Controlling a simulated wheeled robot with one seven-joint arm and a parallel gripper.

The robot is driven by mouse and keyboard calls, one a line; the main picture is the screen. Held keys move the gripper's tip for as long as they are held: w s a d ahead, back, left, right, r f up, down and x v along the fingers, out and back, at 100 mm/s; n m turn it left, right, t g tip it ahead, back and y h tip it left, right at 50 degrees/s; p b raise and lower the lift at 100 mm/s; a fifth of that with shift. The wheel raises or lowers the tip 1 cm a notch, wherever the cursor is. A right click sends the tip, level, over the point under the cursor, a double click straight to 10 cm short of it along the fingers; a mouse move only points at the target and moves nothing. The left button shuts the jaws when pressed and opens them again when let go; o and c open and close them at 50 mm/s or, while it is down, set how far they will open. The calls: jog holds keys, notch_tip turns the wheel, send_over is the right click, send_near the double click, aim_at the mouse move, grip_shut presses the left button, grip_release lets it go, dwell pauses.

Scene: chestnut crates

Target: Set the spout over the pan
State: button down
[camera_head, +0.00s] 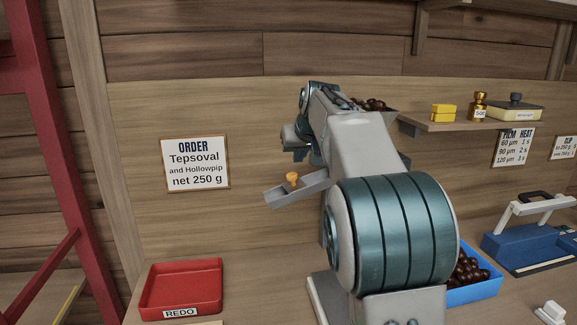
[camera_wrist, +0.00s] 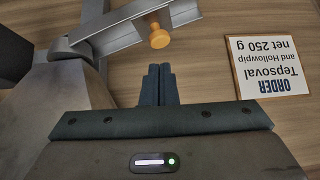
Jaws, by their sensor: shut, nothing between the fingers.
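The spout (camera_head: 305,189) is a grey sloping trough with an orange knob (camera_head: 292,179). In the head view its low end points left and its right end goes behind my arm. The spout (camera_wrist: 125,38) also shows in the wrist view, joined to a grey body at the left, with the knob (camera_wrist: 159,37) on it. My gripper (camera_wrist: 157,78) is shut and empty, its fingertips just short of the knob and apart from it in the picture. In the head view my gripper is mostly hidden by my arm, above the spout. I cannot make out a pan in either view.
A red tray marked REDO (camera_head: 147,289) sits at the front left. A blue crate (camera_head: 487,291) of brown chestnuts stands right of my arm, near a blue device (camera_head: 530,246). A shelf (camera_head: 450,124) and an order sign (camera_head: 195,163) are on the back wall.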

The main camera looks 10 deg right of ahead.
aim_at(290, 173)
jog(key=shift+w+a+r, duration=0.1)
jog(key=shift+w+r, duration=0.15)
jog(key=shift+w, duration=0.2)
jog(key=shift+w+r, duration=0.2)
jog(key=shift+w, duration=0.25)
jog(key=p+x, duration=0.2)
jog(key=x, duration=0.7)
jog(key=shift+w, duration=0.1)
jog(key=shift+w+f, duration=0.3)
jog(key=shift+s+a, duration=0.1)
